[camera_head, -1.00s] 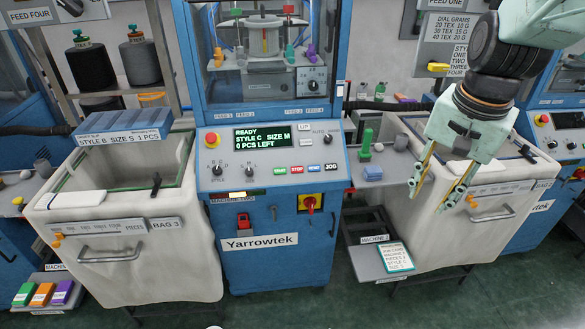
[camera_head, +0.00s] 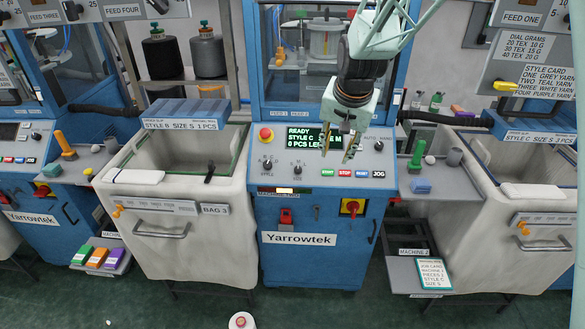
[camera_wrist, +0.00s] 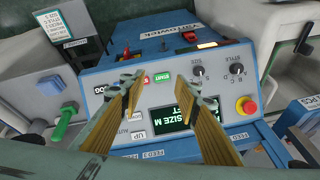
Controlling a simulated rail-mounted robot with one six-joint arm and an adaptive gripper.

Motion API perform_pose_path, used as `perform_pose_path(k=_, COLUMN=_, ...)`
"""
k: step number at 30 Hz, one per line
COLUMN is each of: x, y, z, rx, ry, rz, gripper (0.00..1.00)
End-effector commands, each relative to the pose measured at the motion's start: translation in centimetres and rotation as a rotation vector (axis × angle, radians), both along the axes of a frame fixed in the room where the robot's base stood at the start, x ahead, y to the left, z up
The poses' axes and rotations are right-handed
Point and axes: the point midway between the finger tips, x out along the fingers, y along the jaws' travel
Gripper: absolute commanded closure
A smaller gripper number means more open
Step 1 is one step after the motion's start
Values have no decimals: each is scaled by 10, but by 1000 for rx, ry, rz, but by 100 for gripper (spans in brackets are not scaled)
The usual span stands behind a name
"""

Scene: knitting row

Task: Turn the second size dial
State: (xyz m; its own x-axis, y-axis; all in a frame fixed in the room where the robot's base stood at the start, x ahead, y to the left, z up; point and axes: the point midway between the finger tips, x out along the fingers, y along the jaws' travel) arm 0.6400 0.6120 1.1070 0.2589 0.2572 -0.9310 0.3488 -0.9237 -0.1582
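The middle machine's sloped panel (camera_head: 325,182) carries a black STYLE dial (camera_head: 268,164) and, right of it, a black size dial (camera_head: 299,171). In the wrist view the size dial (camera_wrist: 197,72) shows beyond the right fingertip, with the STYLE dial (camera_wrist: 235,70) to its right. My gripper (camera_head: 337,154) hangs over the panel, in front of the green display (camera_head: 305,137), to the right of the size dial. Its two yellowish fingers are apart with nothing between them in the wrist view (camera_wrist: 159,85). The display reads READY, STYLE C, SIZE M, partly hidden by a finger.
A red emergency button (camera_head: 265,134) stands left of the display. Coloured buttons (camera_head: 346,173) line the panel's lower right, and an AUTO/HAND dial (camera_head: 379,146) sits above them. A white bag bin (camera_head: 170,230) stands to the left and another (camera_head: 520,225) to the right.

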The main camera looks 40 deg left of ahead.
Motion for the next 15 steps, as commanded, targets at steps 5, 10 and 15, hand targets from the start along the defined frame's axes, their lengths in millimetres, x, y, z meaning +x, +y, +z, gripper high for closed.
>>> perform_pose_path(k=5, x=-11, y=59, z=-9, rx=16, ry=-26, rz=69, gripper=70)
perform_pose_path(k=10, x=-18, y=87, z=-14, rx=26, ry=-40, rz=103, gripper=70)
perform_pose_path(k=15, x=-20, y=94, z=-15, rx=29, ry=-45, rz=112, gripper=70)
